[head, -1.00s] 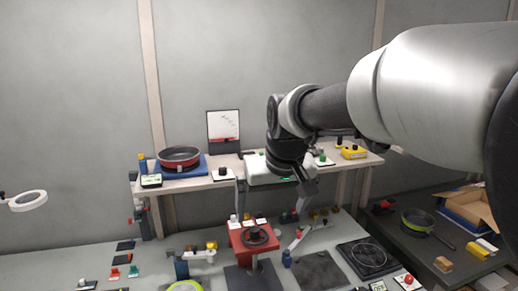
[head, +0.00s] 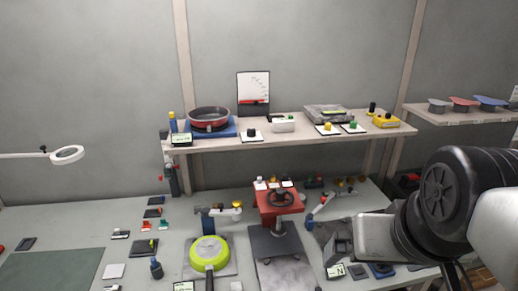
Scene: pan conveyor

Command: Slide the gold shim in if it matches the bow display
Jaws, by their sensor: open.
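My gripper (head: 338,246) is at the lower right, low over the bench, with its jaws open and nothing seen between them. I cannot make out a gold shim for certain. Small displays stand on the shelf by the red pan (head: 181,139), on the bench beside my gripper (head: 335,271) and at the front edge (head: 184,287). Their readings are too small to read, and I cannot tell which is the bow display. A green pan (head: 209,250) lies on the bench. A red press with a black handwheel (head: 279,200) stands left of my gripper.
The shelf (head: 290,139) carries a red pan (head: 210,117), a chart (head: 254,88) and a yellow box (head: 387,121). Small red, green and black parts lie on the left bench. A dark green mat (head: 52,272) is clear. My arm hides the right bench.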

